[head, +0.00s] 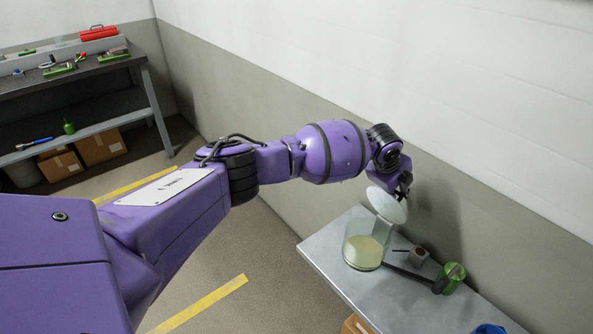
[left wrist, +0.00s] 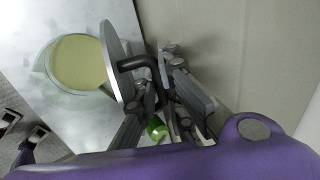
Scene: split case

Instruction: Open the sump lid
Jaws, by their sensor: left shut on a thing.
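The sump is a clear round vessel (head: 362,252) with pale yellow contents, standing on the metal bench. It also shows in the left wrist view (left wrist: 42,62), with its mouth uncovered. The sump lid (head: 386,206) is a pale disc tilted steeply up above the vessel's far side. In the left wrist view the lid (left wrist: 121,62) is seen nearly edge-on, with a dark bar handle (left wrist: 138,62). My left gripper (left wrist: 155,88) is shut on the lid's handle; in the head view the gripper (head: 402,186) is partly hidden behind the lid.
A blue thing (head: 488,329) is at the bottom edge. The wall stands close behind.

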